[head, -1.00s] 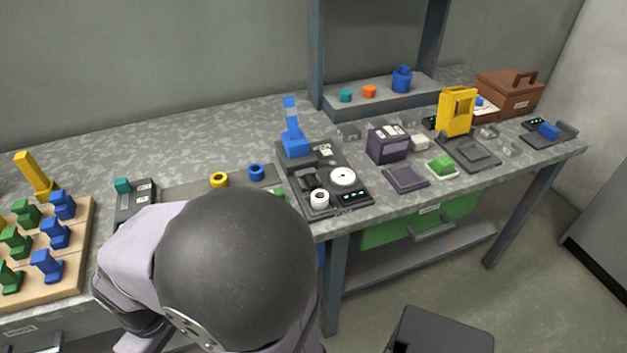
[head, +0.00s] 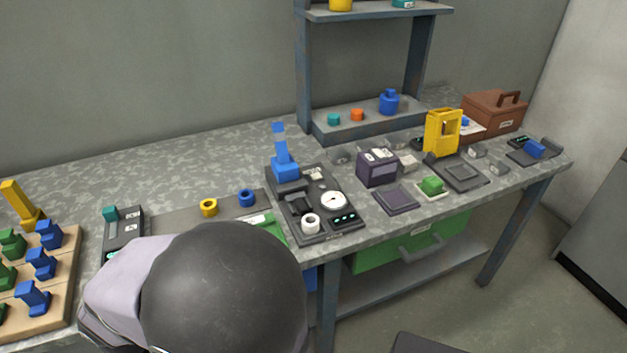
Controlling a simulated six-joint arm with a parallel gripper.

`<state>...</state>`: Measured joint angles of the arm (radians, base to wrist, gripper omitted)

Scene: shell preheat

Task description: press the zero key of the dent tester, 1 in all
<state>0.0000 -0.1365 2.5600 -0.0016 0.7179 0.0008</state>
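A dark bench device (head: 347,232) stands at the middle of the bench in the head view. My arm's large dark rounded joint fills the bottom centre, left of and in front of this device. My gripper is not in view.
A yellow upright device (head: 442,133), a dark purple box (head: 378,167) and a green block (head: 431,185) stand to the right. A wooden board (head: 62,290) with blue and green pieces lies left. A shelf rack (head: 303,75) stands behind. The bench's back left is clear.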

